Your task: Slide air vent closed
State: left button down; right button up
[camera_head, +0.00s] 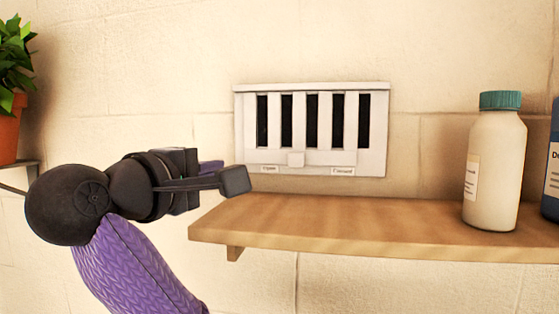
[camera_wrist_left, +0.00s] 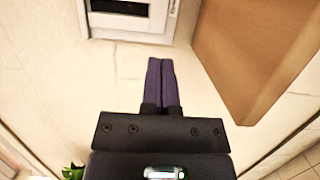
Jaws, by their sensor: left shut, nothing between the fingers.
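The white air vent (camera_head: 260,90) is mounted on the wall above the wooden shelf. Several dark slots show between its white bars, so it stands open. Part of the vent frame (camera_wrist_left: 130,30) shows there; the knob cannot be made out. My right gripper is out of view.
The wooden shelf (camera_head: 330,222) juts out below the vent; it also shows in the left wrist view (camera_wrist_left: 255,50). A white bottle with a teal cap (camera_head: 495,165) and a blue container (camera_head: 552,170) stand at its right. A potted plant (camera_head: 12,90) is at far left.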

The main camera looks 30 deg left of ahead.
pick_arm(q)
jog(key=shift+s, duration=0.2)
jog(key=shift+w, duration=0.15)
jog(key=p, duration=0.4)
send_near(286, 158)
jog(key=w+a, duration=0.3)
jog(key=w, duration=0.1)
jog(key=shift+w+a+r, duration=0.1)
jog(key=shift+w+a, duration=0.15)
jog(key=shift+a, duration=0.15)
jog(key=d, duration=0.2)
jog(key=d+p, duration=0.1)
jog(key=shift+w+d, duration=0.3)
jog(key=shift+d, duration=0.2)
jog(key=shift+a, duration=0.1)
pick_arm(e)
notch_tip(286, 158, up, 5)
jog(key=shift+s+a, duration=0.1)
